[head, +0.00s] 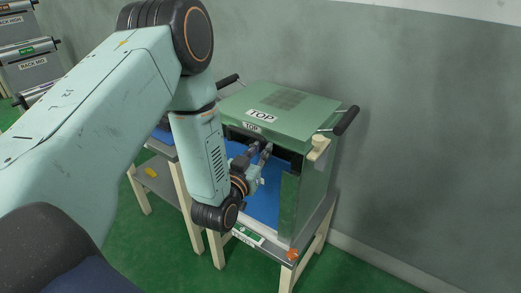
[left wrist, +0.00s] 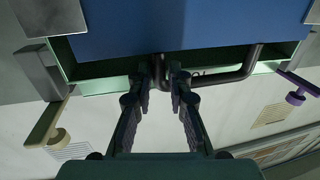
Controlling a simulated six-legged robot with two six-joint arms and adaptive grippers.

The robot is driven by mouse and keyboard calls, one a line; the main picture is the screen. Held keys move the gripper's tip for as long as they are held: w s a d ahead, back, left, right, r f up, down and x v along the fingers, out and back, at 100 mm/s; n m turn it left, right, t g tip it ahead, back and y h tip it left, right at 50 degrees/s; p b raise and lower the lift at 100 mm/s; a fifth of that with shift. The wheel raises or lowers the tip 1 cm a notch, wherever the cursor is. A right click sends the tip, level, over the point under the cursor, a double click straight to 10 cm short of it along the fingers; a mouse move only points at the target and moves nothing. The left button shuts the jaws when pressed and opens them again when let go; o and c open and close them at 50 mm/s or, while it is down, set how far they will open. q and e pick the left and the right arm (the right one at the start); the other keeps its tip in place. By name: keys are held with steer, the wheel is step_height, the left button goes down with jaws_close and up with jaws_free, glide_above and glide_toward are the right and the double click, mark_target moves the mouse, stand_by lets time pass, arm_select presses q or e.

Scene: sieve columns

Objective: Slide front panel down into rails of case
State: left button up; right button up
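A green case (head: 315,180) labelled TOP stands on a stand, its front open and dark near the top. The blue front panel (head: 264,205) is upright in the opening beside the green right-hand front edge (head: 287,208). My left gripper (head: 260,149) is at the panel's upper part. In the left wrist view the blue panel (left wrist: 190,28) lies between two grey metal posts. There my left gripper (left wrist: 162,75) is closed around one end of a dark bar handle (left wrist: 235,72). How deep the panel sits in the rails is hidden. My right gripper is not in view.
The case top has dark side handles, one at the right (head: 346,121). A cream knob (head: 319,147) sticks out at the front right corner. A second table (head: 155,175) stands close at left. A grey wall (head: 430,130) is behind.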

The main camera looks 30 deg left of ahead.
arm_select(q)
steer(key=shift+f+b, duration=1.2)
steer(key=shift+f, duration=0.4)
stand_by(1.1)
steer(key=shift+o, duration=0.4)
steer(key=o, duration=0.5)
steer(key=shift+f, duration=0.1)
steer(key=shift+s, duration=0.1)
steer(key=s, duration=0.7)
steer(key=shift+s+d, duration=0.15)
steer(key=shift+d, duration=0.3)
